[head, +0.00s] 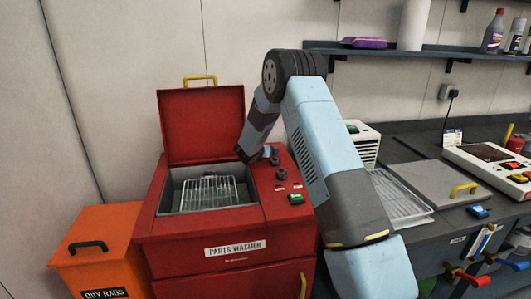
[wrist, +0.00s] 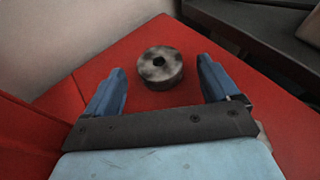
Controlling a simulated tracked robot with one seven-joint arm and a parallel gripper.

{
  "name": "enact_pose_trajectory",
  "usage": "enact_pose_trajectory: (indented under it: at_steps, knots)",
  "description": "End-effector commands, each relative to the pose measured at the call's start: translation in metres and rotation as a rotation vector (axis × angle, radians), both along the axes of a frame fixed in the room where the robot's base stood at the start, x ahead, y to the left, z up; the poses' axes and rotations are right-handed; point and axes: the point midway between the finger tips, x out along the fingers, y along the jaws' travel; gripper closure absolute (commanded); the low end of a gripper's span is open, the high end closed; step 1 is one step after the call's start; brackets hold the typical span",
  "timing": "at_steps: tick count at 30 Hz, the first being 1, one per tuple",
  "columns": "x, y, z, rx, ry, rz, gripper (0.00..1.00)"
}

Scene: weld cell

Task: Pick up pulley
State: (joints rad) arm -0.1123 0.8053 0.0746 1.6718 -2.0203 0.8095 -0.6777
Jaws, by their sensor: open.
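The pulley (wrist: 160,70) is a short, thick, mottled grey disc with a dark central hole. In the wrist view it lies flat on the red top of the parts washer (wrist: 105,42). My gripper (wrist: 160,65) is open, with one blue finger to the left of the pulley and one to the right. Red surface shows between the pulley and each finger, and nothing is held. In the head view my arm reaches over the red parts washer (head: 218,248), and I cannot clearly make out the pulley there.
The washer's lid (head: 202,125) stands open behind a basin with a wire rack (head: 210,192). An orange oily rags bin (head: 95,255) stands at the left. A dark bench with a wire tray (head: 400,200) is at the right, below a shelf (head: 420,51).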

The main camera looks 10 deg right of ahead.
Motion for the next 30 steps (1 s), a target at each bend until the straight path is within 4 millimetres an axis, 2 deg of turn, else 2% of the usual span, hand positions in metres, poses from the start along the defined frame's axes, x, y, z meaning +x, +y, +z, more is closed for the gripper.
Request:
enact_pose_trajectory:
  at_steps: [6, 14, 30]
  knots:
    - [0.018, -0.011, -0.008, 0.001, -0.001, 0.000, 0.12]
    - [0.020, -0.012, -0.009, 0.000, 0.000, 0.001, 0.12]
    - [0.020, -0.012, -0.009, 0.000, 0.000, 0.001, 0.61]
